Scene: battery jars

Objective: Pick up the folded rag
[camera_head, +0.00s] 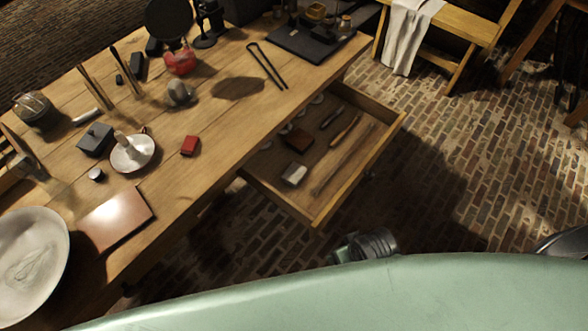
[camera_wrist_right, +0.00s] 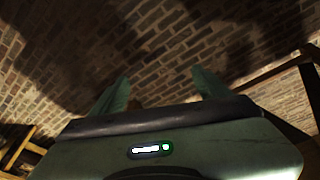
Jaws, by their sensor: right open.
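I cannot pick out a folded rag with certainty. A pale cloth (camera_head: 404,30) hangs over the wooden bench at the top right in the head view. A small whitish block-like item (camera_head: 294,174) lies in the open drawer, and a grey lump (camera_head: 181,94) sits on the workbench; neither is clear enough to name. My right gripper (camera_wrist_right: 161,74) is open and empty in the right wrist view, its two green fingers apart above the brick floor. My left gripper is not in view.
The workbench (camera_head: 212,143) carries a white plate (camera_head: 24,262), a saucer (camera_head: 143,160), a red box (camera_head: 190,146) and long tongs (camera_head: 267,66). Its open drawer (camera_head: 325,211) juts out over the floor, holding several tools. The brick floor (camera_head: 455,190) right of the drawer is clear.

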